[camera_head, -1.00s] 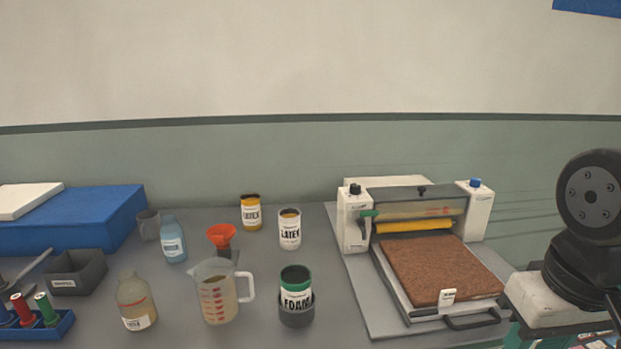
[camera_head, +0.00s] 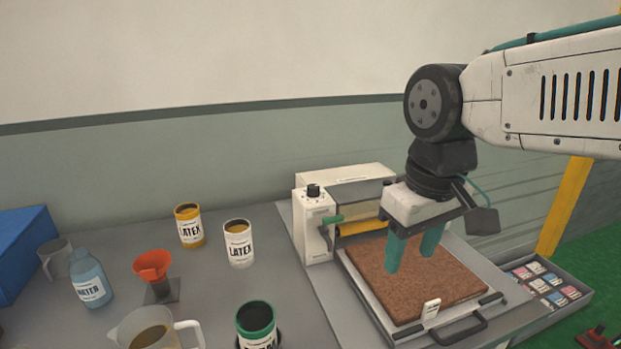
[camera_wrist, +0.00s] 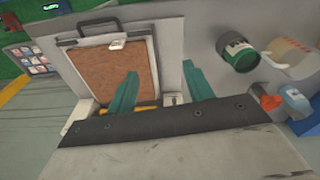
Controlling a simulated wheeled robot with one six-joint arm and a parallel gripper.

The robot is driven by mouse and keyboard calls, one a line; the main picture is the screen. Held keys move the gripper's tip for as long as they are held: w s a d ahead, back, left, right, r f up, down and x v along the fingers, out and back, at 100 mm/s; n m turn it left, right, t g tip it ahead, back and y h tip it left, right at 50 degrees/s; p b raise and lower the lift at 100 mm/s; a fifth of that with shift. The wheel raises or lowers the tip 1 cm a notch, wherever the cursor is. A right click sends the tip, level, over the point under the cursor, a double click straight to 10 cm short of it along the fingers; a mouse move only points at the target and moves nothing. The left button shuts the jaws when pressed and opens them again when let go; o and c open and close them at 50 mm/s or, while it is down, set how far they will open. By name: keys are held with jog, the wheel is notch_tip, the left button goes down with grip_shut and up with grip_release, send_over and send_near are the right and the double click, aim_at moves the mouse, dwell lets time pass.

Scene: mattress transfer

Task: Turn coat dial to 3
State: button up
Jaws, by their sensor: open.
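The coating machine (camera_head: 313,240) stands on the bench, with a black dial (camera_head: 313,190) on top of its left white end block. I cannot read the dial's setting. A green lever (camera_head: 332,220) and a yellow roller (camera_head: 362,228) show behind the tray (camera_head: 372,305), which holds a brown slab (camera_head: 420,285). My gripper (camera_head: 411,262) is open and empty above the slab, to the right of and nearer than the dial. Its green fingers point down. In the wrist view my gripper (camera_wrist: 158,90) shows beside the slab (camera_wrist: 115,75); the dial is not seen there.
A tray of small packets (camera_head: 545,283) is at right.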

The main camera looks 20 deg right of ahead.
jog(key=w+r+n, duration=0.3)
jog(key=w+r, duration=0.1)
jog(key=w, duration=0.5)
jog(key=n, duration=0.7)
send_near(313, 186)
jog(key=shift+f+g, duration=0.3)
jog(key=shift+g, duration=0.1)
jog(key=shift+w+f, duration=0.3)
jog(key=shift+f, duration=0.25)
notch_tip(313, 186, down, 7)
jog(key=shift+w+r, duration=0.1)
jog(key=c, duration=1)
